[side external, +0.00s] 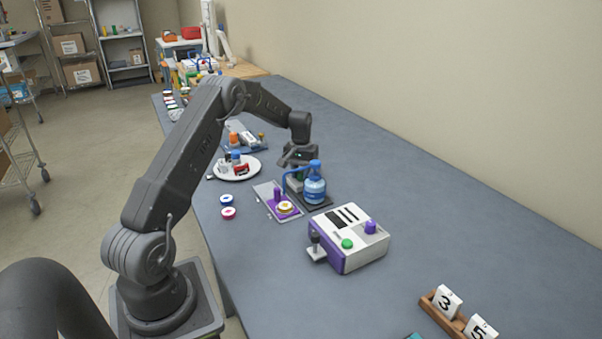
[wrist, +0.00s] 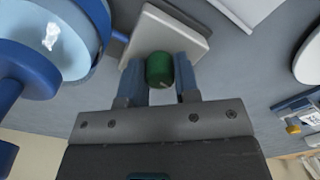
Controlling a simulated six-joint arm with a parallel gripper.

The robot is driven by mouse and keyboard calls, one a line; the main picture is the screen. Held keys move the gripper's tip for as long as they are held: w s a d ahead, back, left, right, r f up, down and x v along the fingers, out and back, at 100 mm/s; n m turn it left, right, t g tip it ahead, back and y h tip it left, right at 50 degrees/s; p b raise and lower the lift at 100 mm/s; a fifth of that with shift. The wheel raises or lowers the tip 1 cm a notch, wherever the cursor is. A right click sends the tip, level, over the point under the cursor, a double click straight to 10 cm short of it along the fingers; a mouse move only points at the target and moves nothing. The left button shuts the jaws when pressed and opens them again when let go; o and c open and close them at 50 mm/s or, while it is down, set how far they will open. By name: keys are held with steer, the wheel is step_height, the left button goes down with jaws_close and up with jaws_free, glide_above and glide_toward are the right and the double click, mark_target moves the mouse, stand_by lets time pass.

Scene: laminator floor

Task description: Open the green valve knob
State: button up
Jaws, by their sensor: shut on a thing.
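The green valve knob (wrist: 160,69) shows in the wrist view between the two fingers of my gripper (wrist: 161,80). My gripper is shut on the knob, with a blue-grey finger on each side. A pale square-edged block (wrist: 152,27) lies just behind the knob. In the side external view my gripper (side external: 297,160) reaches down behind a blue bottle (side external: 315,186) on a dark base. The knob is mostly hidden there, so I cannot tell how far it is turned.
The bottle also fills the left of the wrist view (wrist: 50,50), close to my gripper. A purple-grey plate with a round piece (side external: 285,208) and a white plate with small items (side external: 236,168) stand nearby. A white and purple machine (side external: 348,240) stands in front.

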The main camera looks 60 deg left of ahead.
steer(key=m, duration=0.8)
steer(key=shift+m, duration=0.3)
steer(key=m, duration=0.4)
steer(key=shift+m, duration=2.1)
steer(key=o, duration=0.9)
step_height(320, 180, up, 14)
steer(key=shift+f, duration=0.1)
